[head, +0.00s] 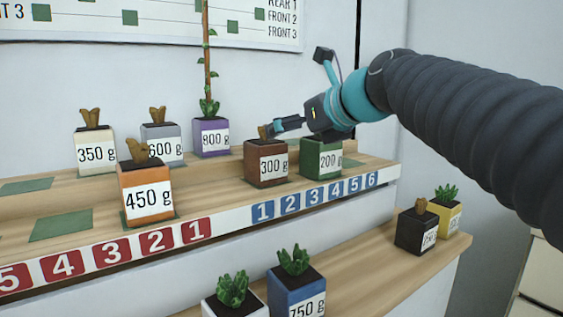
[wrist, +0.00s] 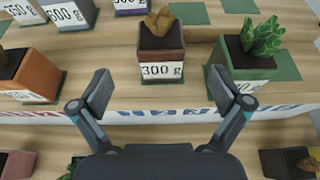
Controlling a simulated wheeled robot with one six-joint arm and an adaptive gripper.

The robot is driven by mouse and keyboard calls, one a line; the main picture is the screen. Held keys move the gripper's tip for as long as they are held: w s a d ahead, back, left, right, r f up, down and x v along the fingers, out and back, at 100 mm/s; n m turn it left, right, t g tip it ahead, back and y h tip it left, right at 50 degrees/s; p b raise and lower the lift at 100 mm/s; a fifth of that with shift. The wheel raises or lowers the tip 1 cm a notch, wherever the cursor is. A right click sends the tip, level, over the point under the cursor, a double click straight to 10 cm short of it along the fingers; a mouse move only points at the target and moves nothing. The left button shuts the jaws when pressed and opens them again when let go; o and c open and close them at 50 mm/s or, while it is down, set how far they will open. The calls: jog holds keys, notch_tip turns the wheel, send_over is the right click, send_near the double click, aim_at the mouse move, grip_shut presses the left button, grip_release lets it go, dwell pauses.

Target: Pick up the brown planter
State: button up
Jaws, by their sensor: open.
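The brown planter (head: 266,164) stands upright on the wooden shelf, marked 300 g, between the purple planter and the green planter. It also shows in the wrist view (wrist: 162,50), at the top middle, with a brown plant in it. My gripper (head: 275,128) is over the shelf, close to the top of the brown planter in the head view, and partly covers its plant. In the wrist view my gripper (wrist: 161,95) is open and empty, its two fingers spread wide. The brown planter appears ahead of the gap between the fingertips, apart from them.
The green planter (head: 320,160) stands close on the right, near the right finger in the wrist view. The orange planter (head: 145,190) and purple planter (head: 210,138) are to the left. A lower shelf (head: 370,268) holds several planters. A wall rises behind.

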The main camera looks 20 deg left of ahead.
aim_at(268, 142)
jog(key=x, duration=1.2)
jog(key=shift+d+f, duration=0.1)
jog(key=shift+f, duration=0.05)
jog(key=c, duration=1.4)
